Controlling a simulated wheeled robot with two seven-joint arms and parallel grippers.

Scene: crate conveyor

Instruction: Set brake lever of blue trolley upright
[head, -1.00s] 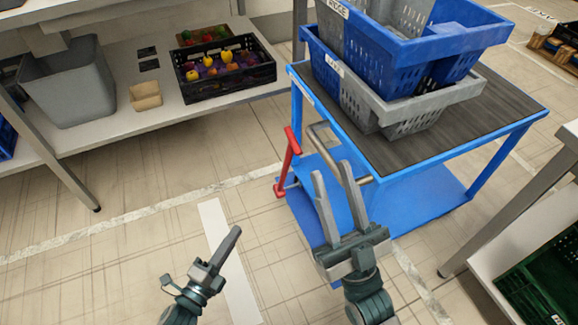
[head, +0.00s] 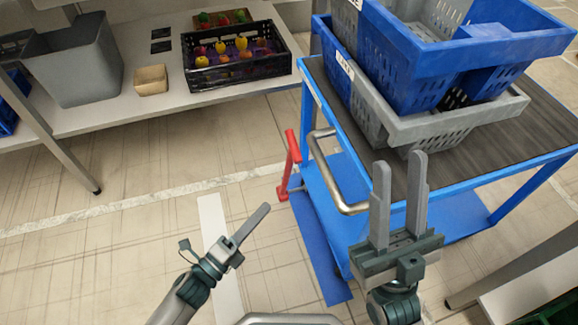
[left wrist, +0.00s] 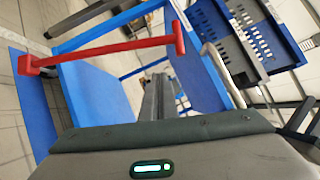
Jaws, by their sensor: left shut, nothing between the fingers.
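The blue trolley (head: 312,95) stands at the right with a dark top. Its red brake lever (head: 288,172) with a T-shaped handle juts up from its near left corner at a slant; I cannot tell the exact angle. The lever also shows in the left wrist view (left wrist: 105,48), crossing the upper left with its handle towards the middle. My left gripper (head: 266,207) is shut and empty, below and left of the lever and apart from it. Its fingers show in the left wrist view (left wrist: 155,98). My right gripper (head: 400,162) is open and empty in front of the trolley's top.
A metal push handle (head: 328,172) bends out from the trolley just right of the lever. Blue and grey crates (head: 450,65) are stacked on top. A shelf table (head: 120,115) at the back left holds a grey bin and a black crate (head: 215,78). Floor left of the lever is clear.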

